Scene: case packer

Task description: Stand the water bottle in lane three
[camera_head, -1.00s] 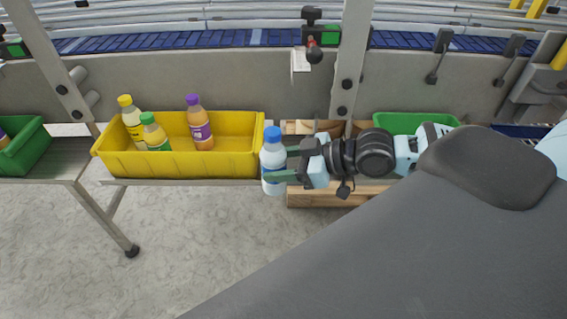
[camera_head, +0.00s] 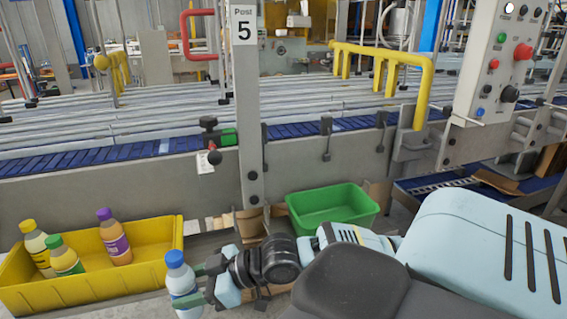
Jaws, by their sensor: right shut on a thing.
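The water bottle (camera_head: 180,276) is clear with a blue cap and a pale label. It is upright in my right gripper (camera_head: 192,284), which is shut on it, at the right end of the yellow bin. The lanes (camera_head: 90,129) run between long pale rails across the conveyor, beyond the grey side wall. I cannot tell which lane is number three. My left gripper is not in view.
A yellow bin (camera_head: 150,262) at the lower left holds several bottles. A green bin (camera_head: 345,207) sits right of the middle.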

